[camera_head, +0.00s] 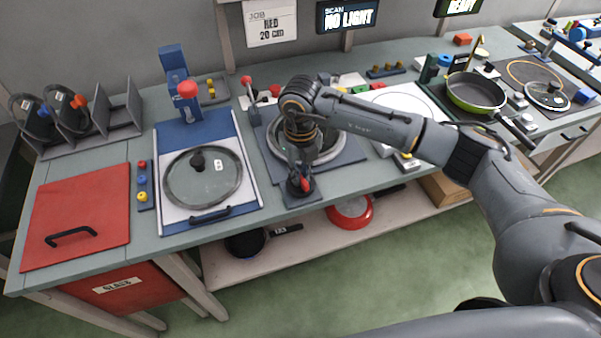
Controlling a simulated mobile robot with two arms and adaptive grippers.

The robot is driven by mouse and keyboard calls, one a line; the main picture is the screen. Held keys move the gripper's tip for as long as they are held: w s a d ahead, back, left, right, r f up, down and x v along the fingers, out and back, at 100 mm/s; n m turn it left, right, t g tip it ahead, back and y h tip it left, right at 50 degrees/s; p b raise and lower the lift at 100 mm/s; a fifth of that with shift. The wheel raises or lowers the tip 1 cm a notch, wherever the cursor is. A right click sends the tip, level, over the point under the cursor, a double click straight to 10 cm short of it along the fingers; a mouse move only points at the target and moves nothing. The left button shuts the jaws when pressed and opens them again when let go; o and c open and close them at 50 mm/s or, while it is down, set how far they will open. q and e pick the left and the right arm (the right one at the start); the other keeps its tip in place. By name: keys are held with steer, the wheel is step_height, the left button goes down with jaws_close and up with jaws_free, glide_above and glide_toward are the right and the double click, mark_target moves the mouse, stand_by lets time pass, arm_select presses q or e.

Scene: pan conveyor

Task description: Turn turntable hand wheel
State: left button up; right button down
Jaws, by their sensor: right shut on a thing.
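The turntable is a dark round plate with a light ring (337,150) on a grey base on the bench, partly hidden behind my right arm. The hand wheel (300,191) is a small dark part with a red bit, at the front edge of the turntable base. My right gripper (301,177) points down over the hand wheel and is shut on it; its fingers hide part of the wheel. My left gripper is not in view.
Left of the turntable a glass lid (220,180) lies on a white and blue tray, beside a red panel (98,220). A green pan (475,91) stands at the right. A shelf below holds a red pan (350,213). My right arm spans the bench's right half.

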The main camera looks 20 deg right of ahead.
steer(key=shift+r, duration=0.1)
steer(key=c, duration=1.4)
jaws_free()
steer(key=shift+o, duration=0.2)
step_height(320, 180, up, 12)
